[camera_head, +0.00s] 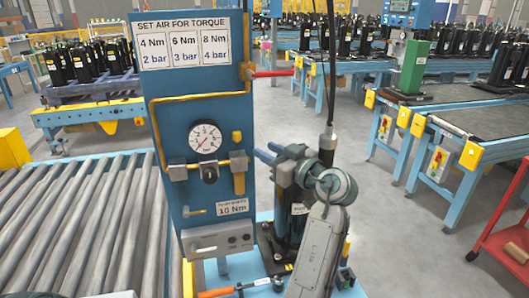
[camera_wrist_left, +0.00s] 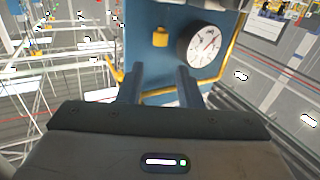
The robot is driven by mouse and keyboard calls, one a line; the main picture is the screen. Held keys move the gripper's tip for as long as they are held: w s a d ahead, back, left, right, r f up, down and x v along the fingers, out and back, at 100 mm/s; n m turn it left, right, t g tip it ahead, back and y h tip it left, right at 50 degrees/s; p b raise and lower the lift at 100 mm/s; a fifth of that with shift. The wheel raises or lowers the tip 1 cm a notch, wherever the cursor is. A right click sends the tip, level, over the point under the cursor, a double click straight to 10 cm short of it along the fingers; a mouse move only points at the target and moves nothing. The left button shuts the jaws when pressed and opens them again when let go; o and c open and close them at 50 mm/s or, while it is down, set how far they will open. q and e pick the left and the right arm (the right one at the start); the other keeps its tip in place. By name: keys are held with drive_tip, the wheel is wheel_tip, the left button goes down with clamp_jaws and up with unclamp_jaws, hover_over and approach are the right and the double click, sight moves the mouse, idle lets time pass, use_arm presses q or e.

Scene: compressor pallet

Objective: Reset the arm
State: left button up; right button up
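My left gripper (camera_head: 265,154) is raised beside the right edge of the blue panel in the head view, its fingers pointing left. In the left wrist view the two fingers (camera_wrist_left: 158,85) stand apart with nothing between them, so it is open and empty. The blue panel (camera_head: 225,110) is behind them, with a round pressure gauge (camera_head: 205,138), which also shows in the left wrist view (camera_wrist_left: 204,46). My left forearm (camera_head: 315,255) rises from the bottom and hides part of a dark upright object (camera_head: 298,225). My right gripper is in neither view.
A roller conveyor (camera_head: 75,230) lies at left. A hanging tool on a cable (camera_head: 328,140) is close to my left wrist. A red lever (camera_head: 272,73) sticks out from the panel. An orange-handled tool (camera_head: 215,293) lies low in front. Benches with black units stand behind; grey floor is open at right.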

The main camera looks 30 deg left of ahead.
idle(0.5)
use_arm(q)
drive_tip(key=s+a+f+m+t+h, duration=0.1)
drive_tip(key=s+f+m+h, duration=0.35)
drive_tip(key=f, duration=0.85)
drive_tip(key=s+a+f+m+t+h, duration=0.1)
drive_tip(key=s+f+m+h, duration=0.4)
drive_tip(key=f, duration=0.7)
drive_tip(key=s+d+f+m+g+h, duration=0.1)
drive_tip(key=s+d+f+m+h, duration=0.2)
drive_tip(key=s, duration=0.4)
drive_tip(key=s+d+f+m+g+h, duration=0.1)
drive_tip(key=s+d+f+m+h, duration=0.2)
drive_tip(key=s, duration=0.5)
drive_tip(key=s+d+f+m+g+h, duration=0.1)
drive_tip(key=s+d+f, duration=0.2)
drive_tip(key=s+f, duration=0.3)
drive_tip(key=s+a+f+g, duration=0.1)
drive_tip(key=a+f, duration=0.1)
drive_tip(key=f, duration=1.3)
drive_tip(key=s+a+f, duration=0.1)
drive_tip(key=f, duration=1.3)
drive_tip(key=s+a+f+g, duration=0.1)
drive_tip(key=s+f, duration=1.6)
drive_tip(key=f, duration=0.2)
drive_tip(key=shift+a, duration=0.15)
